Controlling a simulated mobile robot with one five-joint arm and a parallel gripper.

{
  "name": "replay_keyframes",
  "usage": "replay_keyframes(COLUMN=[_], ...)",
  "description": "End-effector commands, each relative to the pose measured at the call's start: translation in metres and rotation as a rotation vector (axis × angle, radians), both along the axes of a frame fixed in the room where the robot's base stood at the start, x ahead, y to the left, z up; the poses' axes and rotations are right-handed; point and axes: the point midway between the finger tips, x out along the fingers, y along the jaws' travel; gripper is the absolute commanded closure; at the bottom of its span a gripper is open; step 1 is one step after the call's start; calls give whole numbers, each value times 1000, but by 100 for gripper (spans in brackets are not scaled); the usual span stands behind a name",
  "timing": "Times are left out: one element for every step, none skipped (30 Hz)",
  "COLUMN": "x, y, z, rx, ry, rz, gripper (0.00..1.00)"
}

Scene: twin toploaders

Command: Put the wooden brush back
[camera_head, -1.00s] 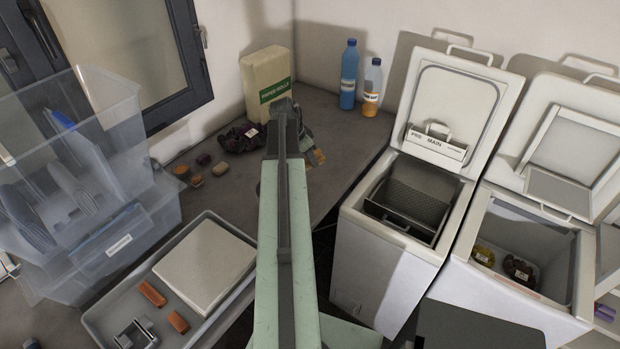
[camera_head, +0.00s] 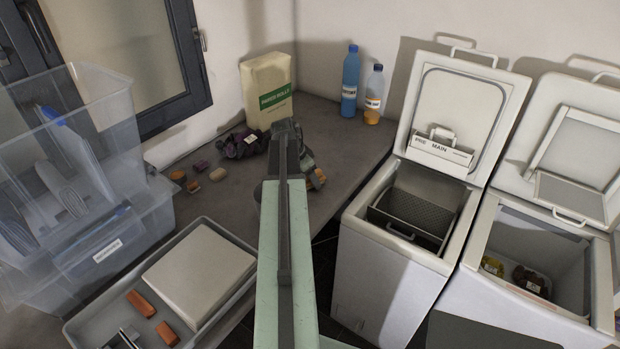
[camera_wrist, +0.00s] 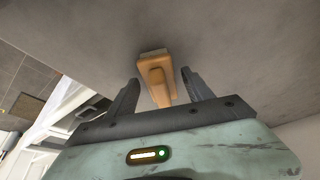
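The wooden brush (camera_wrist: 158,75) is a tan block with a narrower handle in the wrist view. The handle runs back between the two fingers of my gripper (camera_wrist: 160,82), with gaps visible on both sides. The fingers are apart and I see no clear contact. In the head view a small part of the brush (camera_head: 318,178) shows beside the end of my arm, over the grey counter. My gripper (camera_head: 308,160) is partly hidden there by my arm. Whether the brush rests on the counter is hard to tell.
Two open white toploaders (camera_head: 385,275) (camera_head: 520,290) stand right. Two bottles (camera_head: 351,80) (camera_head: 373,95) and a paper bag (camera_head: 267,90) stand at the back. A dark cloth (camera_head: 243,143) lies by my gripper. Clear bins (camera_head: 105,250) and a tray (camera_head: 225,305) are left.

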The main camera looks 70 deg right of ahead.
Motion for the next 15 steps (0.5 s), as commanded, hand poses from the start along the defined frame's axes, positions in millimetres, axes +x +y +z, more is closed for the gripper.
replay_keyframes(x=[0, 0, 0, 0, 0, 0, 0, 0, 0, 0, 0, 0, 1, 1, 3], y=[0, 0, 0, 0, 0, 0, 0, 0, 0, 0, 0, 0, 1, 2, 4], z=[0, 0, 0, 0, 0, 0, 0, 1, 1, 2, 4, 7, 10, 13, 19], rx=[0, 0, 0, 0, 0, 0, 0, 0, 0, 0, 0, 0, 0, 0, 0], ry=[0, 0, 0, 0, 0, 0, 0, 0, 0, 0, 0, 0, 0, 0, 0], rz=[0, 0, 0, 0, 0, 0, 0, 0, 0, 0, 0, 0, 1, 1, 1], gripper=[39, 39, 39, 39, 39, 39, 39, 39, 39, 39, 39, 39, 39, 39, 39])
